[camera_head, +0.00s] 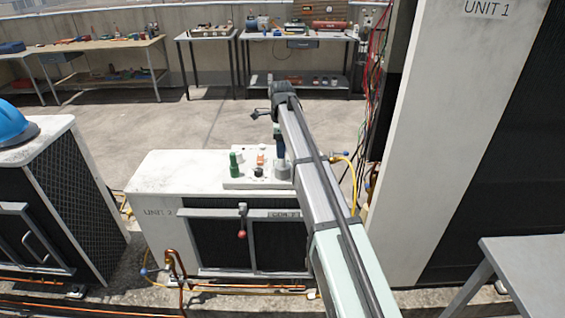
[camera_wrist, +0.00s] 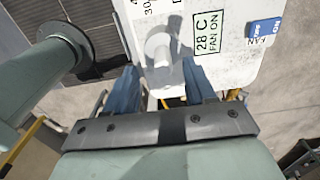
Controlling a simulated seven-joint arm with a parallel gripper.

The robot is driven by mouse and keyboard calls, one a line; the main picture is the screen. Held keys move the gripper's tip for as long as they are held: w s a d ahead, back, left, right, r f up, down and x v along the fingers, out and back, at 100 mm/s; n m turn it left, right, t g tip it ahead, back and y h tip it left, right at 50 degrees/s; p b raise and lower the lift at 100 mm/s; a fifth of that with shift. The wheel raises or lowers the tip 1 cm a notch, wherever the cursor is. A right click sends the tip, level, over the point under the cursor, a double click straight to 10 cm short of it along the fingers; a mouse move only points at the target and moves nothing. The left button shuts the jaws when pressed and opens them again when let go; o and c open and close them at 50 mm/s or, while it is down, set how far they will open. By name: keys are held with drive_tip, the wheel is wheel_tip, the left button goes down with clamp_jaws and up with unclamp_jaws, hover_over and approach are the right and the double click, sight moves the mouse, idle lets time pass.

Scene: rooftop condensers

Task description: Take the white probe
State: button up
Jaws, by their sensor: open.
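A short white cylinder, which looks like the white probe (camera_wrist: 158,46), stands on a pale panel in the wrist view, seen nearly end-on. My gripper (camera_wrist: 160,80) is open, its two blue fingers apart, with the white cylinder showing between and just beyond their tips. Nothing is held. I cannot tell whether the fingers are level with the cylinder. In the head view my gripper (camera_head: 280,153) is over the right part of the control panel (camera_head: 240,183) on a white condenser, and my arm hides much of that area.
The panel carries a green upright part (camera_head: 234,165), an orange switch (camera_head: 261,160) and a black knob (camera_head: 258,171). The wrist view shows a blue fan switch (camera_wrist: 265,28) and a "28 C FAN ON" label (camera_wrist: 208,33). The tall UNIT 1 cabinet (camera_head: 440,130) stands at right.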

sight(283, 164)
drive_tip(key=f, duration=0.4)
drive_tip(key=shift+w+d+f, duration=0.1)
drive_tip(key=shift+d+f, duration=0.15)
drive_tip(key=shift+d, duration=0.05)
clamp_jaws()
